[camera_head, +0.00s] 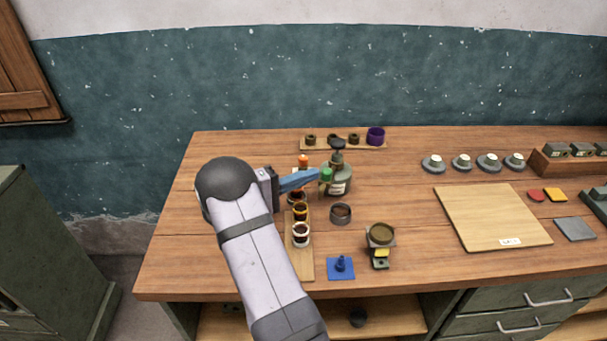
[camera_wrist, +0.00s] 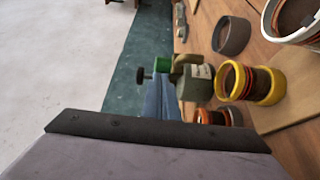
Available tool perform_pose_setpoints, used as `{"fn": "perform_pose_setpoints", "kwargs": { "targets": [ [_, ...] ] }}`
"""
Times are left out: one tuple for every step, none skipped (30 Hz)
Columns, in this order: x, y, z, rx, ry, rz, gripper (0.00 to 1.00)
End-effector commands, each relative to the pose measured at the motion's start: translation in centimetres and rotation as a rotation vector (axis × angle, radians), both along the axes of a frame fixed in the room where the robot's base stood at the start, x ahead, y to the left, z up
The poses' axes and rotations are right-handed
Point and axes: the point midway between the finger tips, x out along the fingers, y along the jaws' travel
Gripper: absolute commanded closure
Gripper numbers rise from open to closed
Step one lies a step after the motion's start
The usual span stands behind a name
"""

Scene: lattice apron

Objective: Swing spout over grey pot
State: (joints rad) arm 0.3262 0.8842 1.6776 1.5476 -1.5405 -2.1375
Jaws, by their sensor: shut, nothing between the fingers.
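A grey-green dispenser bottle (camera_head: 337,183) with a black knob on top stands upright left of the table's middle. A green spout tip (camera_head: 326,174) shows at its left side, and the wrist view shows the tip (camera_wrist: 162,64) and bottle (camera_wrist: 196,82) too. The grey pot (camera_head: 341,213), open and round, stands in front of the bottle; it also shows in the wrist view (camera_wrist: 232,35). My gripper (camera_head: 316,177) has blue fingers, shut and empty, with their ends right beside the green tip. I cannot tell if they touch it.
A wooden strip (camera_head: 304,268) with several coloured-ring jars lies left of the pot, below my gripper. A blue plate (camera_head: 341,268) with a peg and a small stand with an olive-filled bowl (camera_head: 380,234) are in front. A pale board (camera_head: 485,213) lies right. A rack (camera_head: 344,146) stands behind.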

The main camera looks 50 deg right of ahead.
Motion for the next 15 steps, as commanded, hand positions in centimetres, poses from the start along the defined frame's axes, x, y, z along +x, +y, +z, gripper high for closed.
{"fn": "perform_pose_setpoints", "kwargs": {
  "targets": [
    [0.0, 0.0, 0.0, 0.0, 0.0, 0.0, 1.0],
    [0.0, 0.0, 0.0, 0.0, 0.0, 0.0, 1.0],
    [0.0, 0.0, 0.0, 0.0, 0.0, 0.0, 1.0],
    [0.0, 0.0, 0.0, 0.0, 0.0, 0.0, 1.0],
    [0.0, 0.0, 0.0, 0.0, 0.0, 0.0, 1.0],
    [0.0, 0.0, 0.0, 0.0, 0.0, 0.0, 1.0],
    [0.0, 0.0, 0.0, 0.0, 0.0, 0.002, 1.0],
    [-0.1, 0.0, 0.1, -0.001, 0.001, 0.004, 1.0],
    [-0.2, 0.0, 0.2, -0.002, 0.001, 0.011, 1.0],
    [-0.2, 0.0, 0.2, -0.002, 0.002, 0.017, 1.0],
    [-0.4, -0.1, 0.3, -0.002, 0.004, 0.025, 1.0],
    [-0.6, -0.1, 0.4, -0.003, 0.005, 0.04, 1.0],
    [-0.8, -0.1, 0.5, -0.003, 0.005, 0.052, 1.0],
    [-0.9, -0.1, 0.5, -0.004, 0.006, 0.065, 1.0],
    [-1.3, -0.1, 0.6, -0.003, 0.005, 0.084, 1.0]
  ]
}}
